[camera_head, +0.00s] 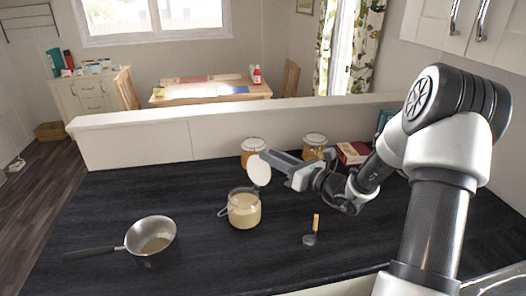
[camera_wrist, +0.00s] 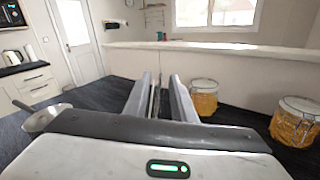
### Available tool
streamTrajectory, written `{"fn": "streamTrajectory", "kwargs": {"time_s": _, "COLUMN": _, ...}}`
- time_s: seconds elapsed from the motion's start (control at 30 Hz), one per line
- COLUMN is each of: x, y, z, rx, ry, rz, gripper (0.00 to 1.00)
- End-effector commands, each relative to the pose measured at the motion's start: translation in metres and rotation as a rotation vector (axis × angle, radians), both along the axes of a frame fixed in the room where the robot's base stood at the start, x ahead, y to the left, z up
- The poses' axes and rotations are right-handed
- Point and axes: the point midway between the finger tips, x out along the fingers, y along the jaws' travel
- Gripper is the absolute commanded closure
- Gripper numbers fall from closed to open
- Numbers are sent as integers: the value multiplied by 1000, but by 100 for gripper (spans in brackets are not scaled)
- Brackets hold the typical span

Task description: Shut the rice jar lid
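The rice jar (camera_head: 244,212) is a glass jar with pale contents, standing upright on the dark counter in the head view. Its round white lid (camera_head: 258,171) stands open, tilted up above the jar's rim at the back right. My gripper (camera_head: 268,156) reaches in from the right, with its fingertips at the upper edge of the lid. I cannot tell whether they touch it. In the wrist view my gripper's fingers (camera_wrist: 160,92) are apart with a gap between them and nothing seen held. The jar and lid do not show there.
A saucepan (camera_head: 152,240) stands left of the jar, its handle pointing left. A wooden-handled utensil (camera_head: 311,232) is at the right front. Two lidded jars (camera_head: 253,150) (camera_head: 314,147) and a red box (camera_head: 352,153) stand at the back by a low partition (camera_head: 150,143).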

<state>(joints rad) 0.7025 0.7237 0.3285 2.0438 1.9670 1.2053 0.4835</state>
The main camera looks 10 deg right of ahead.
Motion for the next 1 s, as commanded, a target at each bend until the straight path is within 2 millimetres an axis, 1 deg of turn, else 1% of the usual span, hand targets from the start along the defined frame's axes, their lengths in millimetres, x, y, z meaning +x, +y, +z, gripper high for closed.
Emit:
{"fn": "streamTrajectory", "kwargs": {"time_s": 0.03, "x": 7, "y": 7, "z": 0, "rx": 0, "ry": -1, "rz": 4, "gripper": 77}}
{"fn": "streamTrajectory", "kwargs": {"time_s": 0.1, "x": 16, "y": 13, "z": 1, "rx": 1, "ry": -1, "rz": 3, "gripper": 77}}
{"fn": "streamTrajectory", "kwargs": {"time_s": 0.23, "x": 28, "y": 21, "z": 0, "rx": -1, "ry": 0, "rz": 2, "gripper": 77}}
{"fn": "streamTrajectory", "kwargs": {"time_s": 0.4, "x": 33, "y": 25, "z": 0, "rx": 0, "ry": 0, "rz": 0, "gripper": 77}}
{"fn": "streamTrajectory", "kwargs": {"time_s": 0.63, "x": 34, "y": 25, "z": 0, "rx": -1, "ry": -1, "rz": 0, "gripper": 77}}
{"fn": "streamTrajectory", "kwargs": {"time_s": 0.77, "x": 33, "y": 25, "z": 0, "rx": -1, "ry": -1, "rz": 0, "gripper": 98}}
{"fn": "streamTrajectory", "kwargs": {"time_s": 0.8, "x": 33, "y": 25, "z": 0, "rx": -1, "ry": -1, "rz": 0, "gripper": 100}}
{"fn": "streamTrajectory", "kwargs": {"time_s": 1.0, "x": 33, "y": 25, "z": 0, "rx": -1, "ry": -1, "rz": 0, "gripper": 100}}
